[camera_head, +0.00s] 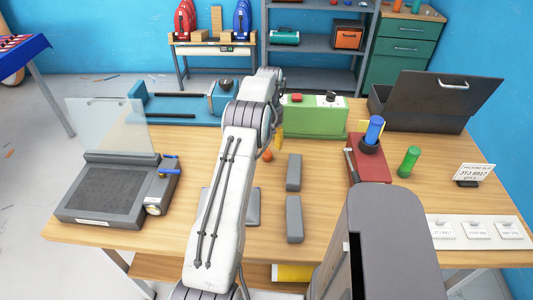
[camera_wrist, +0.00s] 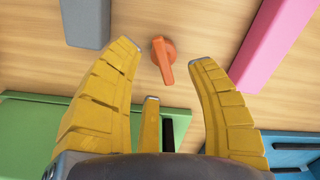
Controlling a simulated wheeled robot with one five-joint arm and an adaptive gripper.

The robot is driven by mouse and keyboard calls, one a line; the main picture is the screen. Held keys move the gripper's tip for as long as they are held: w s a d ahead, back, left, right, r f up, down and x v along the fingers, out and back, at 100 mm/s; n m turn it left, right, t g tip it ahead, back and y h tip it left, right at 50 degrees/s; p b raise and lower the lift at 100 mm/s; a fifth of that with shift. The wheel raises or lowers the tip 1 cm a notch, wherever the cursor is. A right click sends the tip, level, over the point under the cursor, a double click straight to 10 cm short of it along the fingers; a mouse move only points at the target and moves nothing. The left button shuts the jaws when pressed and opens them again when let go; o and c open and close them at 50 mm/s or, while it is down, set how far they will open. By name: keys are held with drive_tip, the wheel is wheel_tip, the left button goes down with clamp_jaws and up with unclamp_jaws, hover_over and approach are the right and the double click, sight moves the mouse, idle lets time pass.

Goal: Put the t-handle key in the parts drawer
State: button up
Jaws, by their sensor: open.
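A small orange piece with a round head and a short bar, which may be the t-handle key (camera_wrist: 163,58), lies on the wooden table. It shows in the head view just right of my arm (camera_head: 267,155). My gripper (camera_wrist: 164,72) has yellow fingers spread wide and empty, with the orange piece beyond them between the two longer fingertips; they do not touch it. In the head view my arm hides most of the gripper. I cannot tell which thing is the parts drawer; a green cabinet with drawers (camera_head: 403,48) stands at the back right.
Two grey blocks (camera_head: 293,172) lie right of the orange piece. A pink block (camera_wrist: 280,40) shows in the wrist view. A green machine (camera_head: 313,118) and a blue one (camera_head: 185,107) stand behind. A red block (camera_head: 372,163) and an open dark box (camera_head: 425,110) are farther right.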

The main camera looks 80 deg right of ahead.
sight(269, 150)
drive_tip(key=shift+s+f+p, duration=0.1)
drive_tip(key=shift+f+p, duration=0.45)
drive_tip(key=shift+f, duration=1.85)
drive_tip(key=shift+o, duration=0.2)
clamp_jaws()
